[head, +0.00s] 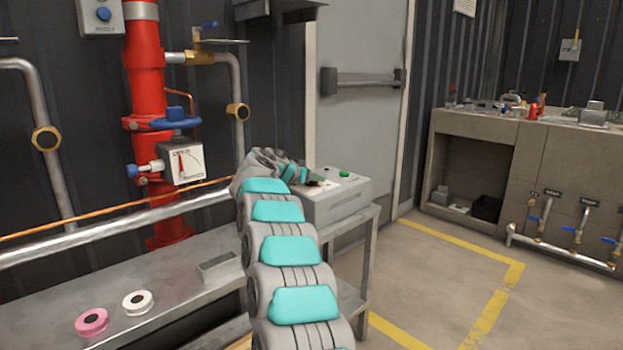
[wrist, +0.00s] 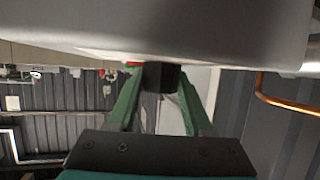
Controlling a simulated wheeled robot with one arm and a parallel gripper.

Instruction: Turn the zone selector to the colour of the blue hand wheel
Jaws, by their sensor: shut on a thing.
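The blue hand wheel (head: 175,121) sits on the red standpipe in the head view, above a white gauge box. A grey control box (head: 338,200) stands on the bench end, with a green button on top. My gripper (head: 308,178) reaches the top of this box. In the wrist view, the green fingers of my gripper (wrist: 160,84) are shut on a dark knob (wrist: 161,76), which looks like the zone selector, against the pale box (wrist: 210,30). A small red spot shows beside the knob. The knob's pointer and the colour marks cannot be made out.
Pink (head: 92,321) and white (head: 137,302) tape rolls and a small metal tray (head: 219,267) are on the bench (head: 165,325). The red standpipe (head: 146,75) and silver pipes stand behind. The floor to the right is clear, before a cluttered counter (head: 480,128).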

